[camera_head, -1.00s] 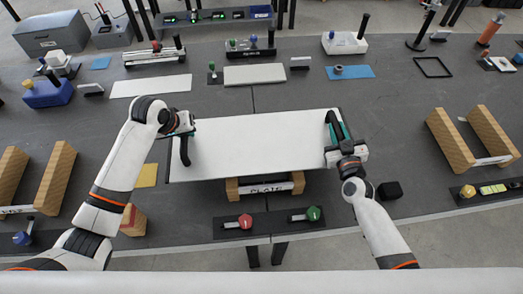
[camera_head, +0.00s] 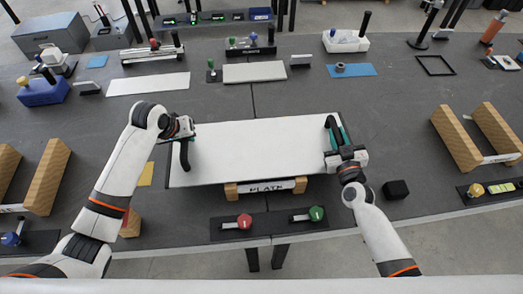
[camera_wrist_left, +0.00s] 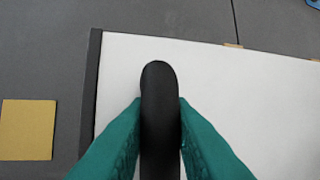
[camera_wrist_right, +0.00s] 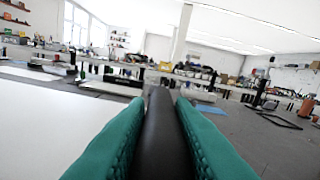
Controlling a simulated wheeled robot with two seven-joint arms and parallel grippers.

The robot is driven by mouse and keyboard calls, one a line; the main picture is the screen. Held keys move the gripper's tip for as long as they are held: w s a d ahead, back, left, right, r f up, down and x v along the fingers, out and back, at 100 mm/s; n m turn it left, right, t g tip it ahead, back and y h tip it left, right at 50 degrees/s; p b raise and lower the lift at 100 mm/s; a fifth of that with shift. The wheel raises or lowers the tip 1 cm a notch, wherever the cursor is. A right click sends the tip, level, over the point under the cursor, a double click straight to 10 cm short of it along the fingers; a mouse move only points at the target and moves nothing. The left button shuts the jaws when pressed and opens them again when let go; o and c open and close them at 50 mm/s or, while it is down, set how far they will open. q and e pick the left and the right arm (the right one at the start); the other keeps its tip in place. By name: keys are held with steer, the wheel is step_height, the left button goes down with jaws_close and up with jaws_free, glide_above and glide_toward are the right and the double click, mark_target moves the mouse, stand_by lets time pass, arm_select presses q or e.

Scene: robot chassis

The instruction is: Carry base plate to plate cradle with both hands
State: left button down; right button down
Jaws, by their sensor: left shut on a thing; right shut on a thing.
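The base plate (camera_head: 255,148) is a wide white sheet with a dark left edge and a black handle at each end. My left gripper (camera_head: 185,138) is shut on the left black handle (camera_wrist_left: 160,95). My right gripper (camera_head: 338,148) is shut on the right black handle (camera_wrist_right: 160,125). The plate cradle (camera_head: 265,187), wooden blocks with a white "PLATE" label, shows just under the plate's front edge. The plate covers the rest of it. I cannot tell whether plate and cradle touch.
Wooden cradles stand at the right (camera_head: 460,138) and left (camera_head: 47,178). A red knob (camera_head: 244,221) and a green knob (camera_head: 316,213) sit in front of the plate. A black cube (camera_head: 396,189) is near my right arm.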

arm_select(q)
steer(key=shift+w+a+f, duration=0.15)
steer(key=shift+w+a, duration=0.05)
arm_select(e)
steer(key=shift+d+f, duration=0.15)
steer(key=shift+f, duration=0.05)
arm_select(q)
steer(key=c, duration=1.6)
jaws_free()
steer(key=shift+s, duration=0.1)
arm_select(e)
steer(key=c, duration=1.5)
jaws_free()
steer(key=shift+f, duration=0.1)
arm_select(q)
steer(key=o, duration=0.3)
steer(key=shift+s, duration=0.1)
arm_select(e)
steer(key=shift+o, duration=1.2)
steer(key=shift+s, duration=0.1)
arm_select(q)
steer(key=shift+s+d, duration=0.1)
arm_select(e)
steer(key=shift+s, duration=0.1)
